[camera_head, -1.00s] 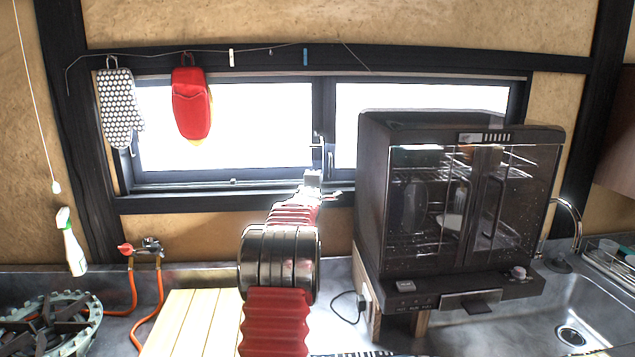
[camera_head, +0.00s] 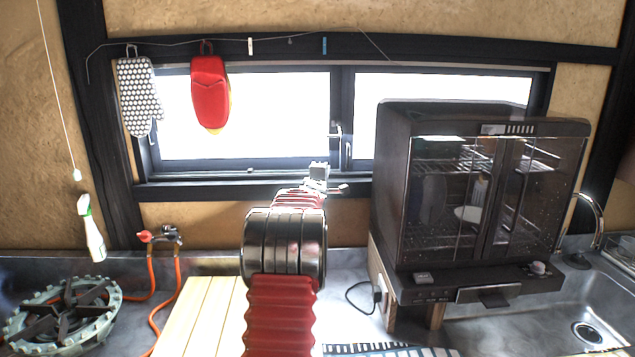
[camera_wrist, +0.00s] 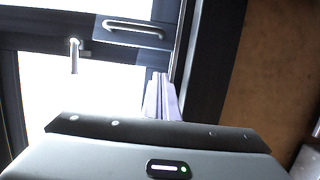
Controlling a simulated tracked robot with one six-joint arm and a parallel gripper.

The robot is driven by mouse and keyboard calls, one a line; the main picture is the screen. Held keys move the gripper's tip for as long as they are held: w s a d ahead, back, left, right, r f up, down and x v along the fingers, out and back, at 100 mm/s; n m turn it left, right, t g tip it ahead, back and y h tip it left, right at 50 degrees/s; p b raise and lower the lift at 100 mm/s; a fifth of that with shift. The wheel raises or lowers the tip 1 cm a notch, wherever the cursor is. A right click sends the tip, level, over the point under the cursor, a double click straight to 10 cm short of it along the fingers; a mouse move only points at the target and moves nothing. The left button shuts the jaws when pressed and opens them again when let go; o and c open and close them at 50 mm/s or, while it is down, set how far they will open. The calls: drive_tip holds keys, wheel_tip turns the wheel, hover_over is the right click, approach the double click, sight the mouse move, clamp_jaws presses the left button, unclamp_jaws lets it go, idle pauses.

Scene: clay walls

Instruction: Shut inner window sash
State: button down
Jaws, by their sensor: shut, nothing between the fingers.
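The window has a left pane (camera_head: 260,115) and a right pane (camera_head: 440,86), both bright white in dark frames. The dark upright (camera_head: 343,95) between them carries a small pale latch (camera_head: 335,131) and a pull handle (camera_head: 348,150). In the wrist view the pull handle (camera_wrist: 135,29) and the latch (camera_wrist: 74,55) show near the top, turned on their side. My gripper (camera_head: 335,187) is below and slightly left of them, by the lower window frame. Its pale fingers (camera_wrist: 162,96) are together and empty, apart from the handle in the picture. I cannot tell which sash is the inner one.
A dark glass-doored oven (camera_head: 480,210) stands right of my arm and covers part of the right pane. Oven mitts (camera_head: 210,95) hang before the left pane. A gas burner (camera_head: 65,310), orange hose (camera_head: 155,320) and slatted board (camera_head: 200,318) lie on the counter.

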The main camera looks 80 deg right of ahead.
drive_tip(key=w+a, duration=0.1)
drive_tip(key=a, duration=0.7)
drive_tip(key=shift+a, duration=0.2)
drive_tip(key=shift+f, duration=0.1)
idle(0.6)
